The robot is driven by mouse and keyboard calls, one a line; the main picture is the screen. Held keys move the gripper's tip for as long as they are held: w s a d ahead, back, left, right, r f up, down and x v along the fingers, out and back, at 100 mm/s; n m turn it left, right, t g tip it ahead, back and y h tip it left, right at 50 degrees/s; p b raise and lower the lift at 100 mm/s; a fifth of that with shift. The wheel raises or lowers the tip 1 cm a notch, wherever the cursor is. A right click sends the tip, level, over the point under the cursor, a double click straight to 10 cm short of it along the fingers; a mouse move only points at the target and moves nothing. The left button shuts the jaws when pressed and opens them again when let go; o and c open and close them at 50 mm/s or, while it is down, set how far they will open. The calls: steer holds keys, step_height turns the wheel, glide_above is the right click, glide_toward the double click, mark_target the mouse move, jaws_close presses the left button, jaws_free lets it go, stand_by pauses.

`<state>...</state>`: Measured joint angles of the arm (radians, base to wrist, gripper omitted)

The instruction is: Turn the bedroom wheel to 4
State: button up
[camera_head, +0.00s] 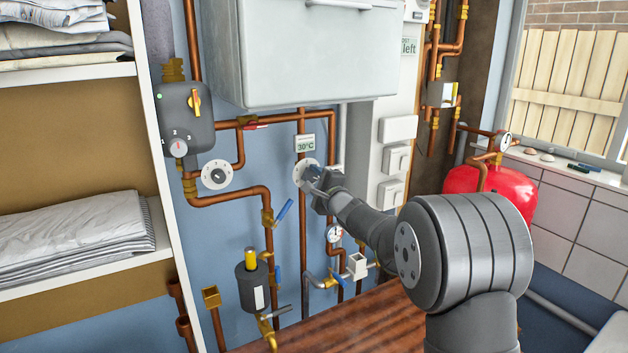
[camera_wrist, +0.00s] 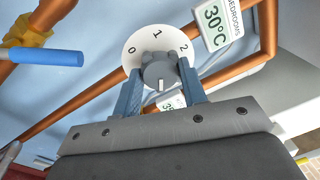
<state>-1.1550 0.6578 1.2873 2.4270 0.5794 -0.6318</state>
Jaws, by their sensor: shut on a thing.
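The bedroom wheel is a grey knob (camera_wrist: 160,72) on a round white dial (camera_wrist: 152,42), under a small sign (camera_wrist: 216,24) reading "BEDROOMS" and 30°C. The digits 0, 1 and 2 show on the dial; its lower part is hidden by the knob and fingers. A short white mark on the knob points down in the wrist view, towards my palm. My gripper (camera_wrist: 161,74) is shut on the knob, one blue finger on each side. In the head view the dial (camera_head: 301,172) is partly covered by my gripper (camera_head: 321,184).
A second white dial (camera_head: 216,174) with a dark knob sits to the left on the pipes. A grey unit (camera_head: 187,115) with its own knob is above it. Blue-handled valves (camera_head: 284,209) and a gauge (camera_head: 334,233) are close by. A red tank (camera_head: 492,192) stands at right.

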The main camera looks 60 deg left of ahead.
steer(key=shift+r, duration=0.1)
steer(key=o, duration=0.9)
steer(key=shift+o, duration=0.2)
steer(key=d+f, duration=0.1)
steer(key=d, duration=1.6)
steer(key=shift+s+d+f, duration=0.2)
steer(key=shift+s+f, duration=0.05)
steer(key=shift+s, duration=0.15)
steer(key=a, duration=0.5)
steer(key=a+r, duration=0.1)
steer(key=a, duration=1.1)
steer(key=shift+w+a+r, duration=0.15)
steer(key=shift+w+a, duration=0.05)
steer(key=shift+w, duration=0.2)
steer(key=shift+d, duration=0.15)
